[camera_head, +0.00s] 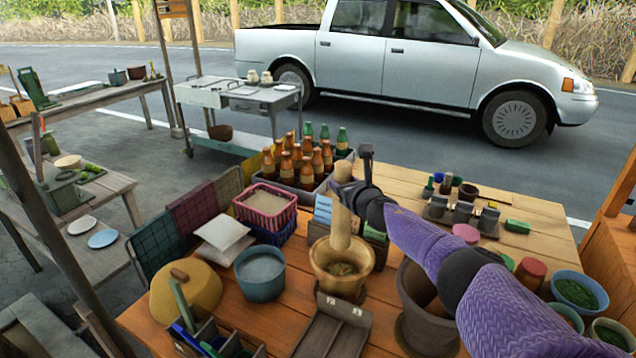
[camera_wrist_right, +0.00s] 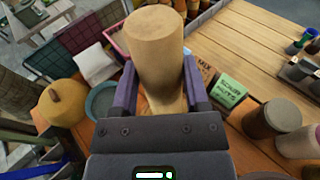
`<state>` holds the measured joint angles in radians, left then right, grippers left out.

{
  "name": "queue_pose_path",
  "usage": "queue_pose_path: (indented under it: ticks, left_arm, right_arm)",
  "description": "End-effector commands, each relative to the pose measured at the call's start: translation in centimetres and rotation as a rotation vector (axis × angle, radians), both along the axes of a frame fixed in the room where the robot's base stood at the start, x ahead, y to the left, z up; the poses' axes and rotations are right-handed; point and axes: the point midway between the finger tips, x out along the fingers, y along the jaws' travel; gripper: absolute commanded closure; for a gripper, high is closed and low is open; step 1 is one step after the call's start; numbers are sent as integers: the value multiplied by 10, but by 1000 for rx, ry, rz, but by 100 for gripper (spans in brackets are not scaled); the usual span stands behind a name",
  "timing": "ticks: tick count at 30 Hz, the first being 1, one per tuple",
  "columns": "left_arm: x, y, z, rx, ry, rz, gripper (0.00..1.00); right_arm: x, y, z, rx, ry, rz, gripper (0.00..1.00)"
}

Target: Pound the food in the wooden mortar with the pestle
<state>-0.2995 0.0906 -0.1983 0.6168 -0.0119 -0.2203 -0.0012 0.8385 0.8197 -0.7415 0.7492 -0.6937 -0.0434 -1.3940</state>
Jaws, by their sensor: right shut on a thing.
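The wooden mortar (camera_head: 342,284) stands on the orange plank table, with greenish food (camera_head: 342,269) in its bowl. My right gripper (camera_head: 350,188) is above the mortar and shut on the light wooden pestle (camera_head: 341,226), near its upper part. The pestle is close to upright, and its lower end is at the back of the mortar's mouth. I cannot tell whether it touches the food. In the right wrist view the pestle (camera_wrist_right: 155,55) stands between the two fingers of the gripper (camera_wrist_right: 160,92), which hides the mortar. My left gripper is not in view.
A crate of bottles (camera_head: 300,165) is behind.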

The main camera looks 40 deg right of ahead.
Motion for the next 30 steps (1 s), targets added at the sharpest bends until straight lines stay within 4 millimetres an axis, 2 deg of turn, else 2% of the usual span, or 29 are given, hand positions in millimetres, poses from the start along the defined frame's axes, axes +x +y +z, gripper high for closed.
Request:
queue_pose_path:
  ticks: [5, 11, 21, 28, 30]
  left_arm:
    - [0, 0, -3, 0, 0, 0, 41]
    - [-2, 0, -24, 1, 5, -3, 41]
    - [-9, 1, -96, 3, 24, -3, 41]
    - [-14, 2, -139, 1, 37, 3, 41]
    - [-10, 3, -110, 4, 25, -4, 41]
  right_arm:
    - [-3, -7, -5, -2, -13, -48, 100]
    - [-3, -7, -28, -2, -12, -48, 100]
    - [-3, -7, -104, -3, -11, -47, 100]
    - [-4, -7, -151, -4, -10, -46, 100]
    - [-4, -7, -117, -3, -16, -47, 100]
